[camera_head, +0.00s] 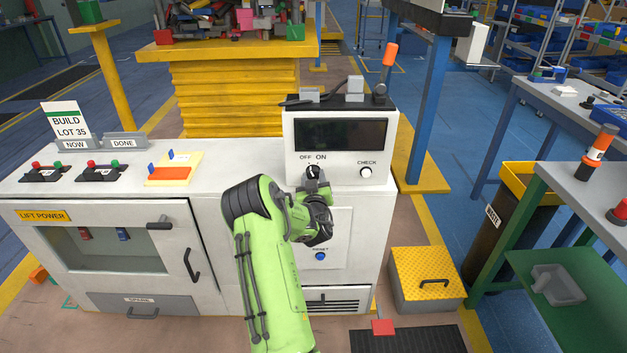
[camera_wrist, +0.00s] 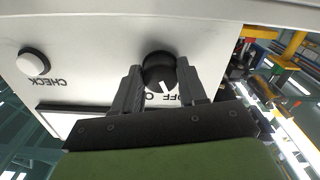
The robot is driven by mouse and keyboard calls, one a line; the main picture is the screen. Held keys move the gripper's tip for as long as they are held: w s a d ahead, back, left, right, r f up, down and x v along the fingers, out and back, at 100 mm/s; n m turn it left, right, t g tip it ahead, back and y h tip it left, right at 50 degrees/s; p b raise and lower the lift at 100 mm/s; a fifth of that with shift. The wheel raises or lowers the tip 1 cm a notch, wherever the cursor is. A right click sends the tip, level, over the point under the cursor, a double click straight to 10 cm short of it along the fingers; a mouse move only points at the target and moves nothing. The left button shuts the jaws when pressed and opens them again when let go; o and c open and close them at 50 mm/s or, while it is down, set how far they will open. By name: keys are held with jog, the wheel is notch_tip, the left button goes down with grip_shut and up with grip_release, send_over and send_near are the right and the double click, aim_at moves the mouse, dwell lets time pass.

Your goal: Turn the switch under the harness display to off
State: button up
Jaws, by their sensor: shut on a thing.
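The harness display (camera_head: 341,134) is a dark, blank screen in a white box on the cabinet. Below it is the black rotary switch (camera_head: 312,172), under the labels OFF and ON. My gripper (camera_head: 316,184) reaches it from the front and partly covers it. In the wrist view, which is upside down, the switch (camera_wrist: 160,70) sits between the two fingers of my gripper (camera_wrist: 160,86), which is shut on it. A white mark shows on the knob near the labels. I cannot tell exactly which label it points to. The fingers hide part of the lettering.
A white CHECK button (camera_head: 366,172) is right of the switch, and a blue RESET button (camera_head: 320,256) is lower on the cabinet (camera_head: 185,204). A yellow-topped box (camera_head: 428,272) stands at the right.

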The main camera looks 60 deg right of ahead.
jog(key=shift+w+r, duration=0.15)
jog(key=o, duration=1)
jog(key=shift+a, duration=0.1)
jog(key=shift+o, duration=0.3)
jog(key=b+v, duration=0.3)
jog(key=v, duration=1.2)
jog(key=shift+a, duration=0.4)
